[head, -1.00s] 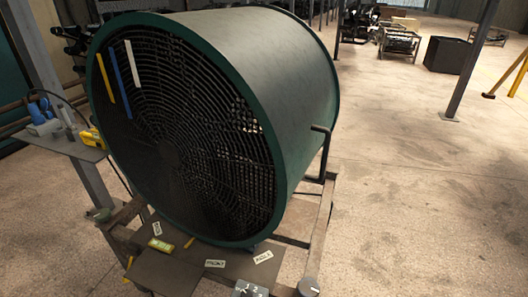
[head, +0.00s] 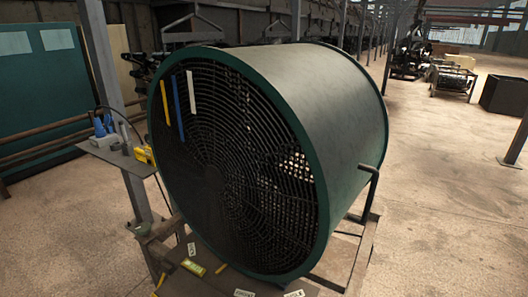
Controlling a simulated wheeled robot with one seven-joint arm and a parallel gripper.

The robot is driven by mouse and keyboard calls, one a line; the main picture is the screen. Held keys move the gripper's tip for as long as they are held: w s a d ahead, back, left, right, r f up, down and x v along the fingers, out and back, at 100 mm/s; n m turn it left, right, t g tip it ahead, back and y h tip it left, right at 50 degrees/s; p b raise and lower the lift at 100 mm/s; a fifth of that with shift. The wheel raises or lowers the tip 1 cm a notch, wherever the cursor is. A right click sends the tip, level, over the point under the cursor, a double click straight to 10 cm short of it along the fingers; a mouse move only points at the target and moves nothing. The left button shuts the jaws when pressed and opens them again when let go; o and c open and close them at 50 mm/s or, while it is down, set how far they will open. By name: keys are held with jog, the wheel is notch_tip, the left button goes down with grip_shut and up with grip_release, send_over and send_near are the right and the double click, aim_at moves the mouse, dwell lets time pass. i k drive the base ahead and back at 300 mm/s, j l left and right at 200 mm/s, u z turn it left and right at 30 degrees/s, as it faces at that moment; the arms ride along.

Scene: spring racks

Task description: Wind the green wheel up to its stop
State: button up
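I cannot make out a separate green wheel in the head view. The largest thing there is a drum fan (head: 345,95) with a dark green round rim (head: 318,190) and a dark wire grille (head: 225,150). Yellow, blue and white strips show at the grille's upper left. The fan stands on a metal frame (head: 365,245), cut off by the bottom edge. My gripper is not in view.
Left of the fan, a small grey shelf (head: 112,157) on a post holds blue and yellow items. A green panel (head: 40,75) stands behind it. A dark box (head: 505,95) and machinery stand far right. Floor right of the fan (head: 440,210) is clear.

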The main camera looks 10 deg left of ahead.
aim_at(143, 229)
jog(key=i+j, duration=0.15)
jog(key=j, duration=0.4)
jog(key=i+j+u, duration=0.1)
jog(key=j, duration=0.5)
jog(key=i+j+u, duration=0.1)
jog(key=j, duration=0.45)
jog(key=i+j, duration=0.25)
jog(key=j, duration=0.3)
jog(key=i+j+u, duration=0.1)
jog(key=j, duration=0.45)
jog(key=i+j, duration=0.25)
jog(key=j, duration=0.25)
jog(key=i+j+u, duration=0.1)
jog(key=j, duration=0.45)
jog(key=i+j, duration=0.3)
jog(key=j, duration=0.2)
jog(key=j+u, duration=0.05)
